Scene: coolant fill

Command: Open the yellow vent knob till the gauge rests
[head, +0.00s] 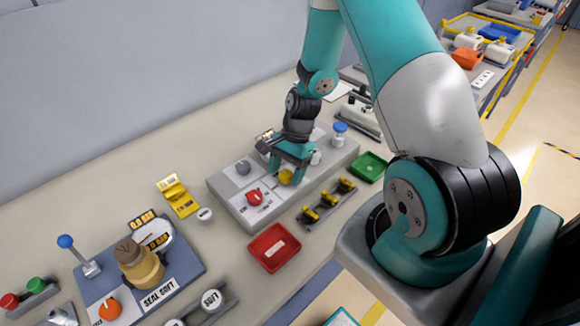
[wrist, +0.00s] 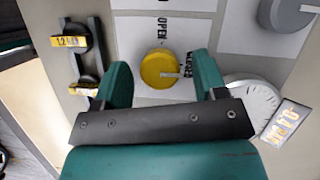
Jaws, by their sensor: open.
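The yellow vent knob (wrist: 160,69) is a round knob with a pale pointer bar, on a white card lettered OPEN, in the wrist view. In the head view the yellow knob (head: 286,177) shows partly under my gripper. My gripper (wrist: 163,84) is open, with one teal finger on each side of the knob. I cannot tell whether the fingers touch it.
The grey panel (head: 225,190) also carries a red knob (head: 254,196), a grey knob (head: 243,167) and a blue-topped part (head: 340,128). A red tray (head: 274,247) and a green tray (head: 370,167) lie in front. Yellow-tagged parts (head: 328,199) stand between them.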

